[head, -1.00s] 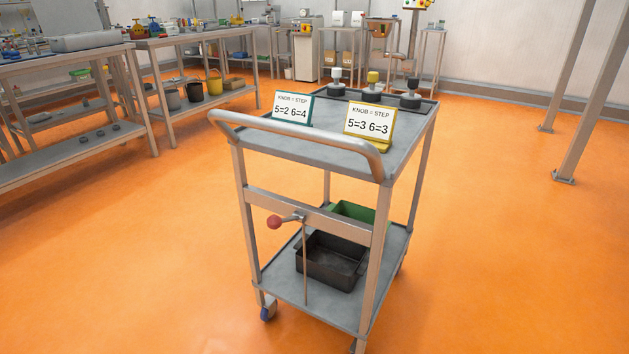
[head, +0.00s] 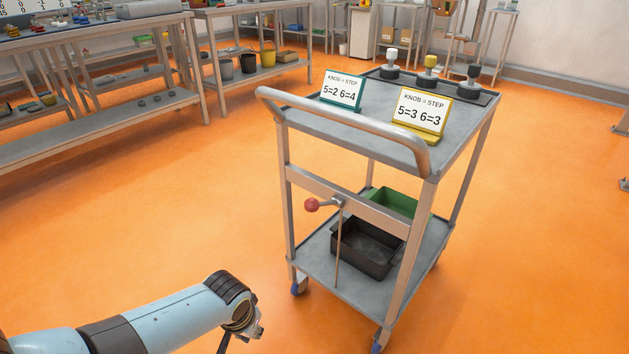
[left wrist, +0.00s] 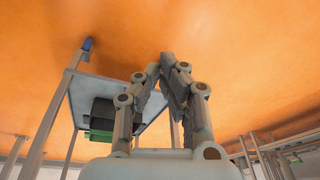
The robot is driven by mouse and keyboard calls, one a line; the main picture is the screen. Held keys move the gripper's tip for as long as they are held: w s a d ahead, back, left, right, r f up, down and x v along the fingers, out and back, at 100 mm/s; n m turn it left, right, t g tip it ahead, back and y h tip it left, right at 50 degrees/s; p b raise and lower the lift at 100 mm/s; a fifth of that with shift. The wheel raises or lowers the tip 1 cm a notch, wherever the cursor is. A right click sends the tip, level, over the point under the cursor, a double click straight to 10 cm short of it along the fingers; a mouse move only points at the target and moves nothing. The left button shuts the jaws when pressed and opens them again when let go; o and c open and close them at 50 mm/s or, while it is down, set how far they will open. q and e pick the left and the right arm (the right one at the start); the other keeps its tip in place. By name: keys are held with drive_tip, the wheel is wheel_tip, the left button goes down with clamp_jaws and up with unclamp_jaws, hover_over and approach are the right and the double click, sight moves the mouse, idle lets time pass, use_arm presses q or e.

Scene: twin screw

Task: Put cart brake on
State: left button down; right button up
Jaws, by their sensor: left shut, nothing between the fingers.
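The cart (head: 372,216) stands right of centre in the head view, handle side toward me. Its brake lever has a red ball knob (head: 311,205) pointing left from the crossbar, with a thin rod (head: 338,250) hanging down to the lower shelf. My left arm comes in at the lower left of the head view; its gripper is mostly cut off by the bottom edge there. In the left wrist view my left gripper (left wrist: 167,62) is shut and empty, its fingertips together. The cart's underside and shelf (left wrist: 150,124) show upside down behind the fingers. The knob is not clear there. My right gripper is out of view.
Two sign cards, teal (head: 343,91) and yellow (head: 421,115), and several knobs stand on the cart top. A black bin (head: 366,249) and a green bin (head: 391,202) sit on its lower shelf. Workbenches (head: 95,127) line the left. Orange floor between me and the cart is clear.

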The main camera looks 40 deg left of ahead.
use_arm(q)
drive_tip(key=w+r+n+t, duration=0.1)
drive_tip(key=w+r, duration=0.8)
drive_tip(key=r, duration=0.1)
wheel_tip(320, 180, up, 23)
drive_tip(key=n+t+p, duration=0.2)
drive_tip(key=t, duration=0.1)
hover_over(324, 203)
drive_tip(key=s+a, duration=0.3)
drive_tip(key=shift+w+d+f, duration=0.15)
drive_tip(key=shift+w+d, duration=0.05)
drive_tip(key=shift+f, duration=0.15)
wheel_tip(324, 203, down, 9)
drive_tip(key=w+b, duration=0.1)
drive_tip(key=b, duration=0.2)
drive_tip(key=shift+w+d+b, duration=0.25)
drive_tip(key=shift+w+b, duration=0.05)
drive_tip(key=shift+w, duration=0.05)
drive_tip(key=shift+s+f+y, duration=0.1)
drive_tip(key=shift+y, duration=0.2)
